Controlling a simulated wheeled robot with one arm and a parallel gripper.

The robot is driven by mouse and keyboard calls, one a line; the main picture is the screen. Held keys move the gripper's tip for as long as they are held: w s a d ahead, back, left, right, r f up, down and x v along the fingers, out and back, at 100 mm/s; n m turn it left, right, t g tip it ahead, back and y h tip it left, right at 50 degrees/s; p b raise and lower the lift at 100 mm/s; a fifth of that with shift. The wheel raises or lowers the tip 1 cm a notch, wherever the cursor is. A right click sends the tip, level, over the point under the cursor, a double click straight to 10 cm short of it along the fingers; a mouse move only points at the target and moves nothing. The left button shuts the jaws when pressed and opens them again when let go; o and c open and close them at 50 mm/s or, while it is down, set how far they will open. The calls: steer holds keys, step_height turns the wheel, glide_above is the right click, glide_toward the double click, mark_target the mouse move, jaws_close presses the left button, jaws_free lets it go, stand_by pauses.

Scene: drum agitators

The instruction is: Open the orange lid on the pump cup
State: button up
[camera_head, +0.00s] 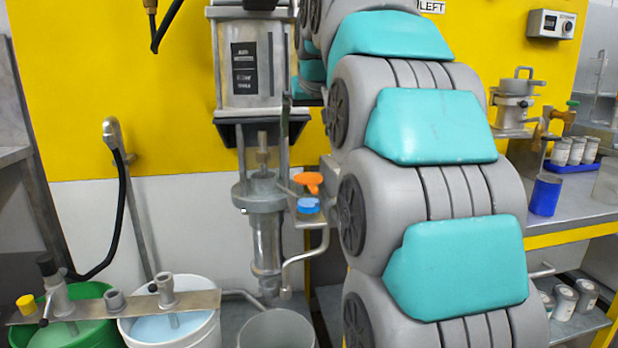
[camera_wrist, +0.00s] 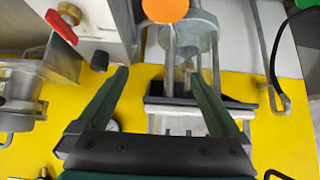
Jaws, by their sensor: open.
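The orange lid (camera_head: 308,181) sits at the middle of the head view, beside the grey pump body (camera_head: 263,195). A blue round piece (camera_head: 308,205) is just below it on a small metal bracket. I cannot tell from here how the lid joins the cup. In the wrist view the orange lid (camera_wrist: 165,9) shows as a round disc cut by the top edge. My gripper (camera_wrist: 161,75) is open, with two dark green fingers spread apart and nothing between them. The lid lies beyond the fingertips, apart from them. My arm hides most of the gripper in the head view.
A red-handled valve (camera_wrist: 62,26) is near the left finger in the wrist view. Green (camera_head: 82,320) and white (camera_head: 170,325) drums stand at lower left, with a grey bucket (camera_head: 276,330) below the pump. A bench (camera_head: 575,215) with cups is at right.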

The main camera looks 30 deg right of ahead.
steer(key=p+v, duration=0.2)
steer(key=v, duration=0.5)
stand_by(0.4)
stand_by(0.6)
steer(key=s+a+f+n+g+y, duration=0.15)
steer(key=s+a+f, duration=0.35)
steer(key=f, duration=0.6)
steer(key=s+a+f+g+y, duration=0.1)
steer(key=s+a+f+g, duration=0.3)
steer(key=f, duration=0.6)
steer(key=s+a+f+n+g, duration=0.1)
steer(key=s+a+f+g, duration=0.1)
steer(key=s+f, duration=0.8)
steer(key=s+a+f+g, duration=0.2)
steer(key=s+a+f, duration=0.2)
steer(key=s+f, duration=0.6)
steer(key=s, duration=0.4)
steer(key=shift+s+f+n, duration=0.15)
steer(key=shift+f+n, duration=0.15)
steer(key=shift+n, duration=0.05)
steer(key=shift+a+g, duration=0.1)
steer(key=shift+g, duration=0.15)
